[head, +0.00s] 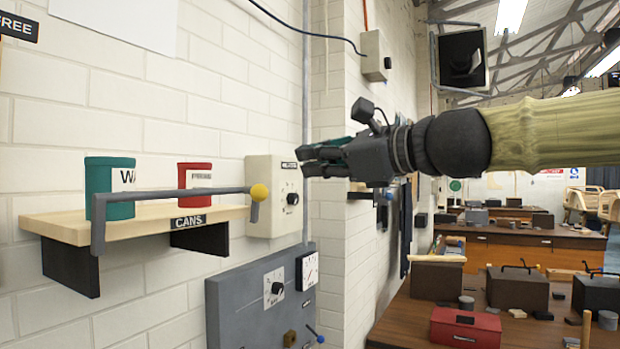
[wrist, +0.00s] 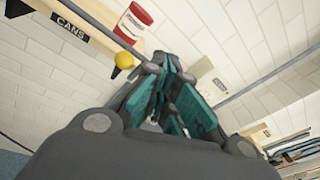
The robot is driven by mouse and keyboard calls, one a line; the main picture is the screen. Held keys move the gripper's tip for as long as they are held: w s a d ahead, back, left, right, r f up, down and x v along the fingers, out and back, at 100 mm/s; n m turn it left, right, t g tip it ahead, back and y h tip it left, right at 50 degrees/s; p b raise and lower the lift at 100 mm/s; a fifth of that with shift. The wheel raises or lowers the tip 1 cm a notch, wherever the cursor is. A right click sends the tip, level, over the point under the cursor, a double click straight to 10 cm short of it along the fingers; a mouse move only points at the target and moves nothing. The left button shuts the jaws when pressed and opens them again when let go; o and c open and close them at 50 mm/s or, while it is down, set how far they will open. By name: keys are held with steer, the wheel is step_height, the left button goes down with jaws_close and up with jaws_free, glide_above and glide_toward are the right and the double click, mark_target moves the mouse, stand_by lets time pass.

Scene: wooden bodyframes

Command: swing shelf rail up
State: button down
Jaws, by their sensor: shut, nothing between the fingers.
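The shelf rail (head: 170,192) is a dark grey bar with a yellow ball (head: 259,192) at its right end. It runs level across the front of the wooden shelf (head: 60,225), with a bent arm going down at the left. A green can (head: 118,178) and a red can (head: 190,182) stand on the shelf behind it. My gripper (head: 305,160) is to the right of the yellow ball and a little higher, apart from it. Its fingers are shut and empty. In the wrist view the yellow ball (wrist: 124,60) is left of the fingers (wrist: 170,75), below the red can (wrist: 134,22).
A beige dial box (head: 262,168) is on the wall just behind the ball. A grey panel (head: 245,298) with dials and a blue-tipped lever (head: 316,335) is below. Workbenches with a red box (head: 465,328) stand at right. Space before the shelf is clear.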

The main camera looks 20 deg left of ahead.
steer(key=shift+s+d+r, duration=0.1)
steer(key=shift+d+r, duration=0.15)
steer(key=shift+r, duration=0.2)
steer(key=shift+s+d+r, duration=0.1)
steer(key=shift+d+r, duration=0.15)
steer(key=shift+r, duration=0.2)
